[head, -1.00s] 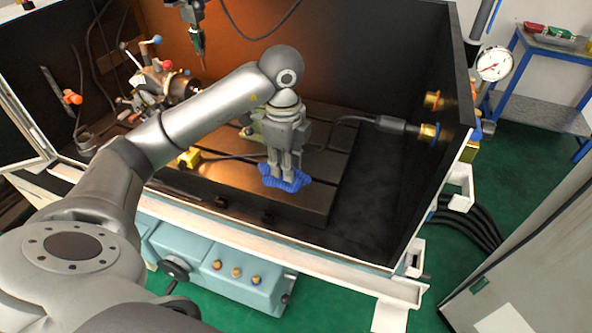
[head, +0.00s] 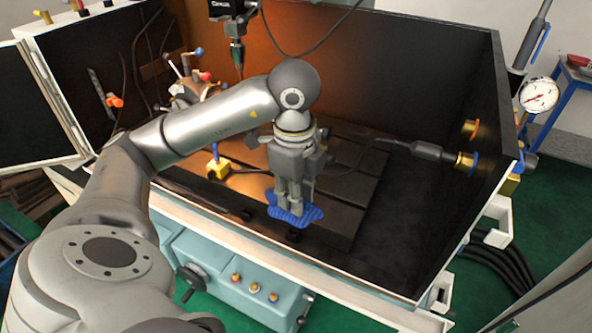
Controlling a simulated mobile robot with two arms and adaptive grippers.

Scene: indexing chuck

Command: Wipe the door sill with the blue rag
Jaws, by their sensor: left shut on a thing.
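My left gripper (head: 291,208) points down inside the machine enclosure, over the front part of the slotted table. It is shut on the blue rag (head: 311,215), which spreads out flat below the fingertips. Whether the rag touches the surface under it is hard to tell. The door sill (head: 350,292) is the pale ledge along the enclosure's front edge, in front of the rag and apart from it. My left arm crosses over the sill's left part and hides some of it. My right gripper is not in view.
A yellow block with a blue knob (head: 217,165) stands left of the gripper. A thick cable connector (head: 425,150) juts from the right wall. A spindle tool (head: 237,55) hangs at the back. A dial gauge (head: 538,94) stands outside right.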

